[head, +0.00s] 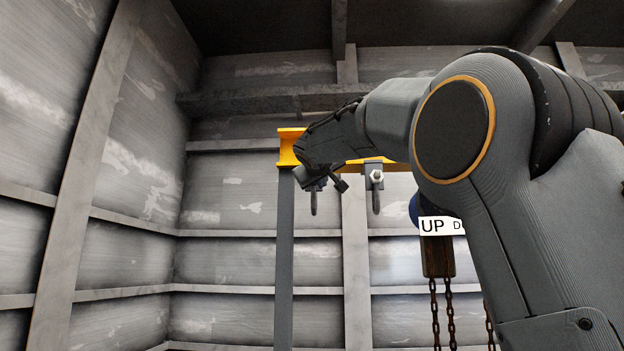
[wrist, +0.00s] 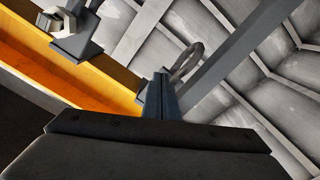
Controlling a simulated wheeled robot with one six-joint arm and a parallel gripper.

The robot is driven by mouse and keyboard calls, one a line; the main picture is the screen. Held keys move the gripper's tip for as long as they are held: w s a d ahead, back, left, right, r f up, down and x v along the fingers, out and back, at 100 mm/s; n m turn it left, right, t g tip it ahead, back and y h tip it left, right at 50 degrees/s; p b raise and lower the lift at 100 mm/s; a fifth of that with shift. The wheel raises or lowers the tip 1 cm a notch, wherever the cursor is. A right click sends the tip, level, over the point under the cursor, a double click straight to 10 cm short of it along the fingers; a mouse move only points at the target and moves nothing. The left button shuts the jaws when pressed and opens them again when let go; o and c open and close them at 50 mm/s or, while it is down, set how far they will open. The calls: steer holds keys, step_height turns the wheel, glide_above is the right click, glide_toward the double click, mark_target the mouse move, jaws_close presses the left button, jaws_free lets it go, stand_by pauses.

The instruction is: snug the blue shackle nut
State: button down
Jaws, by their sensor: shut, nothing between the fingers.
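My gripper (head: 308,176) is at the yellow beam (head: 290,143), in front of its left end. In the wrist view the fingers (wrist: 161,76) are together with nothing between them. Just beyond them a grey shackle loop (wrist: 187,60) hangs from the beam. The same shackle (head: 313,203) shows below my gripper in the head view. Any nut on it is hidden behind my gripper and fingers; I see no blue nut. I cannot tell whether the fingers touch the shackle.
A second shackle (head: 376,197) hangs to the right, with a pale silver nut (head: 376,176) that also shows in the wrist view (wrist: 50,21). A grey post (head: 284,260) stands under the beam. A hoist with chains (head: 435,305) and an "UP" label hangs further right, partly behind my arm.

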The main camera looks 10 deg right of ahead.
mark_target(314, 192)
steer(key=shift+w+a+f+b, duration=0.25)
steer(key=shift+a+f+b, duration=0.4)
steer(key=shift+b, duration=1.05)
steer(key=shift+w+a+b, duration=0.1)
steer(key=shift+a+b, duration=0.45)
steer(key=shift+b, duration=0.1)
steer(key=shift+f, duration=0.1)
stand_by(0.4)
steer(key=shift+f+b, duration=0.3)
steer(key=shift+b, duration=0.3)
steer(key=shift+b+v, duration=1.85)
steer(key=shift+v, duration=1.15)
